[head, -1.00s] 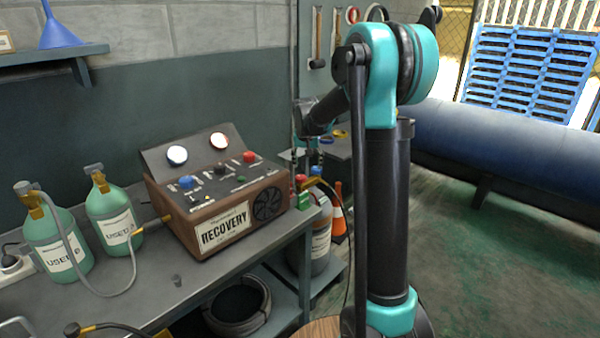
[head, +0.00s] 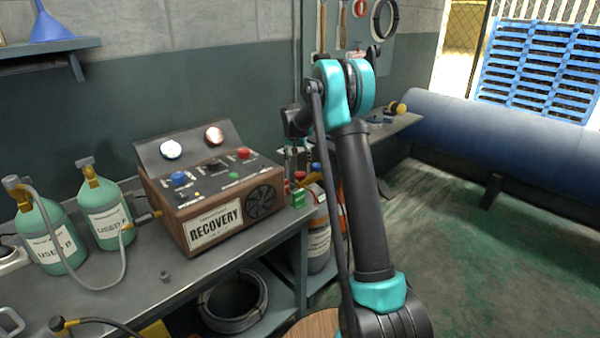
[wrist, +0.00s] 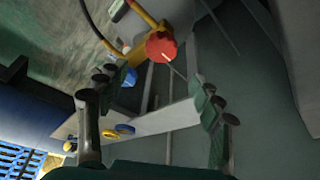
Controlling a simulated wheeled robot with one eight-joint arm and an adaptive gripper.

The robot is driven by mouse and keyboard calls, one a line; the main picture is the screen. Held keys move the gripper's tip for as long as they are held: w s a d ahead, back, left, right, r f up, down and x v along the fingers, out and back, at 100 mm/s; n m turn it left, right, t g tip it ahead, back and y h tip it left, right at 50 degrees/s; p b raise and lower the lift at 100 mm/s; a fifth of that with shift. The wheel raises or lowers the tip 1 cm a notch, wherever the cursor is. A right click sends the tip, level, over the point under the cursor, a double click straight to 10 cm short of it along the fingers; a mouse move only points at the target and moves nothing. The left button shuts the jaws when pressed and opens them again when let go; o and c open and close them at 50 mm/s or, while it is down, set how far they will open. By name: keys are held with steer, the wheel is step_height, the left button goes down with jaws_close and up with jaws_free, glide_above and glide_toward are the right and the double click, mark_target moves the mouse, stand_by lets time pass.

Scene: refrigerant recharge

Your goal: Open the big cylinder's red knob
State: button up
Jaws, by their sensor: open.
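The big cylinder (head: 318,241), grey with a white label, stands at the right end of the bench, its top partly hidden by my arm and small fittings. The red knob (wrist: 161,45) sits on a yellow valve at the upper middle of the wrist view. A blue knob (wrist: 127,77) is to its lower left. My gripper (wrist: 160,88) is open and empty, its fingers spread to the left and right. The red knob shows beyond the fingertips, between their lines, with no contact visible. In the head view my gripper (head: 297,152) hangs above the cylinder's top, small and unclear.
The recovery machine (head: 215,190) stands on the bench (head: 180,290), left of the cylinder. Two green used cylinders (head: 48,238) are farther left. A coiled hose (head: 233,303) lies below. A large blue tank (head: 480,130) is at right, with open floor before it.

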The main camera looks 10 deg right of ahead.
mark_target(300, 173)
steer(key=x, duration=0.8)
steer(key=shift+w+f, duration=0.1)
steer(key=shift+f, duration=0.25)
steer(key=shift+c, duration=0.2)
steer(key=c, duration=1.1)
